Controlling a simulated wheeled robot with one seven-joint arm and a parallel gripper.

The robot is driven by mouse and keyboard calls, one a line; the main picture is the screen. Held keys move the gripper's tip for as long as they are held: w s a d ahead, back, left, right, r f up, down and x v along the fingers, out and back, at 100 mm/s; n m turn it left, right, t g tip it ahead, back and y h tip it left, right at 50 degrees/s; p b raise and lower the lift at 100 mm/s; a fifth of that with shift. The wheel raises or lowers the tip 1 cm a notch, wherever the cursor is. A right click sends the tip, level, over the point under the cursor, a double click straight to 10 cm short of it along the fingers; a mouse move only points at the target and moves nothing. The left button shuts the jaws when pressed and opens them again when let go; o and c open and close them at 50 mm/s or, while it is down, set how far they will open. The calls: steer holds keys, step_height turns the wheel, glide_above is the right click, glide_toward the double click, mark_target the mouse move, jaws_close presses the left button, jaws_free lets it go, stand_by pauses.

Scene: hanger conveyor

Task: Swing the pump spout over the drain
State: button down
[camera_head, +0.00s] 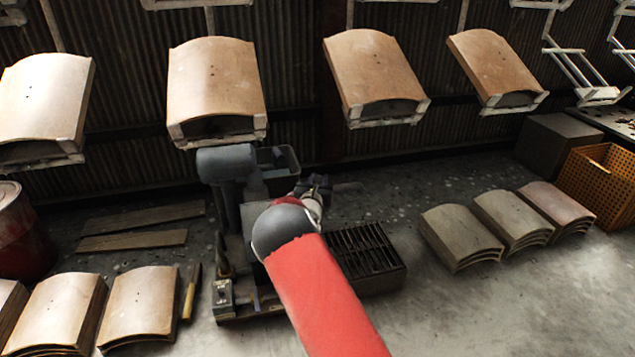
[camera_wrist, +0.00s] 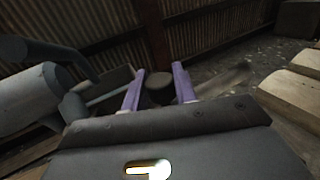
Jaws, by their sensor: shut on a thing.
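The grey pump (camera_head: 226,165) stands on a dark base left of my arm; its rounded housing also shows at the left of the wrist view (camera_wrist: 30,98). In the wrist view, a dark round part (camera_wrist: 159,88) sits between the purple fingers (camera_wrist: 159,90). The drain, a black slotted grate (camera_head: 368,250), lies nearer than the spout's visible end. My arm hides the grate's left side and much of the pump base.
A grey bin (camera_head: 280,168) stands behind the pump. Curved panels hang from hangers above (camera_head: 372,68). Stacks of panels lie on the floor at right (camera_head: 461,235) and left (camera_head: 140,305). An orange crate (camera_head: 600,185) is at far right. Floor at front right is clear.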

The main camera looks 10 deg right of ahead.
steer(key=shift+r, duration=0.15)
steer(key=c, duration=1.1)
jaws_free()
steer(key=shift+w, duration=0.15)
steer(key=v, duration=0.8)
